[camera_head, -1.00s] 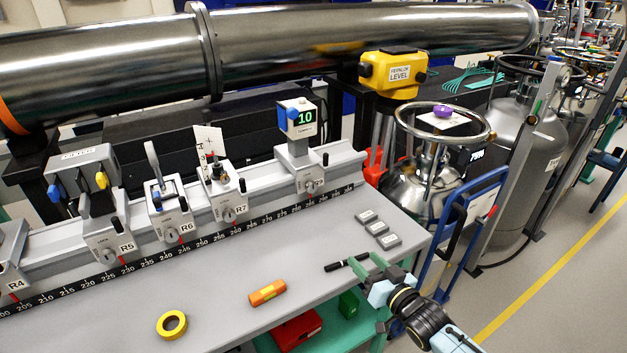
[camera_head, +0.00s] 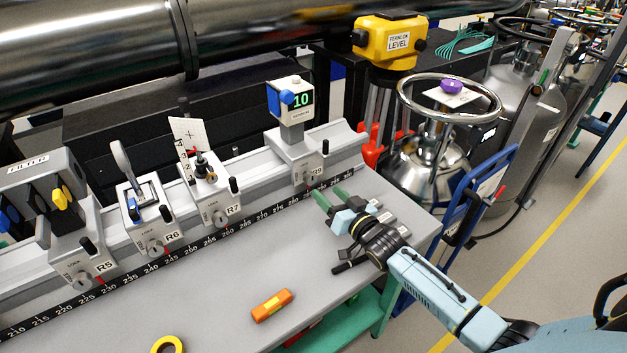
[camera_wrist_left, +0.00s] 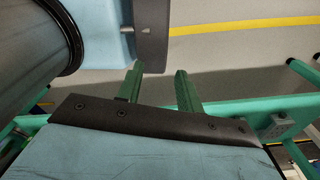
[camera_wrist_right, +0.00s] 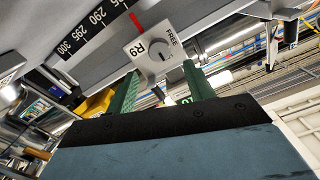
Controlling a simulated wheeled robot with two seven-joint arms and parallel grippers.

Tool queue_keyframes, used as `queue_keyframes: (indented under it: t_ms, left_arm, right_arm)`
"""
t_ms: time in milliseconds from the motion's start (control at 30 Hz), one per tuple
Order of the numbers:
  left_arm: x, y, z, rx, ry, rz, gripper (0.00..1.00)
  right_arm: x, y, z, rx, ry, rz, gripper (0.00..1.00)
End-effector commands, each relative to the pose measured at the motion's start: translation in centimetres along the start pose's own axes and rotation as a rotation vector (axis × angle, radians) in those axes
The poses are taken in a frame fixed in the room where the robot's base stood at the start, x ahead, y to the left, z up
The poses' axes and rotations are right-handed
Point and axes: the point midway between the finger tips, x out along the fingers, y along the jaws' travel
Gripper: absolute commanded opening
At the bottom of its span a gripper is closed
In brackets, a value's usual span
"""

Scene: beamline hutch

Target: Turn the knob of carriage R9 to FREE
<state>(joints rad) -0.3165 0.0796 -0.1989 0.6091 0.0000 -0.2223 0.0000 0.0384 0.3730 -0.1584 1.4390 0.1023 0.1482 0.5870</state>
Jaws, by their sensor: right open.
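Carriage R9 (camera_head: 293,152) sits at the right end of the rail and bears a display reading 10. I cannot tell the knob's exact setting. My right gripper (camera_head: 331,196) is open and empty just in front of and below R9, with its green fingers pointing towards it. In the right wrist view the fingers (camera_wrist_right: 160,88) stand apart, short of the knob. My left gripper (camera_wrist_left: 158,84) is open and empty in the left wrist view; it is outside the head view.
Carriages R7 (camera_head: 212,190), R6 (camera_head: 148,220) and R5 (camera_head: 78,245) stand left along the rail.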

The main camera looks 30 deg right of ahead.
Motion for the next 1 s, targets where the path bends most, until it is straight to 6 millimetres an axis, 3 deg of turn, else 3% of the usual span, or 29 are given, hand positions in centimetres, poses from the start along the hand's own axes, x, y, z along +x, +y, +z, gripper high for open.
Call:
queue_keyframes:
  t_ms: [200, 400, 833, 1000]
  left_arm:
    - [0.7, -0.3, -1.3, 0.001, 0.02, -0.003, 0.36]
    - [1.1, -0.4, -2.7, 0.001, 0.044, -0.006, 0.36]
    - [1.2, -0.3, -1.8, 0.002, 0.03, -0.004, 0.36]
    - [1.2, -0.3, -1.7, 0.002, 0.028, -0.003, 0.36]
  right_arm:
    - [4.0, 0.0, 0.1, 0.001, 0.001, 0.0, 0.53]
    - [6.4, 0.0, 0.1, 0.001, 0.0, 0.001, 0.53]
    - [7.3, 0.0, 0.0, 0.001, -0.001, 0.0, 0.53]
    - [7.2, 0.0, 0.1, 0.001, -0.001, 0.0, 0.33]
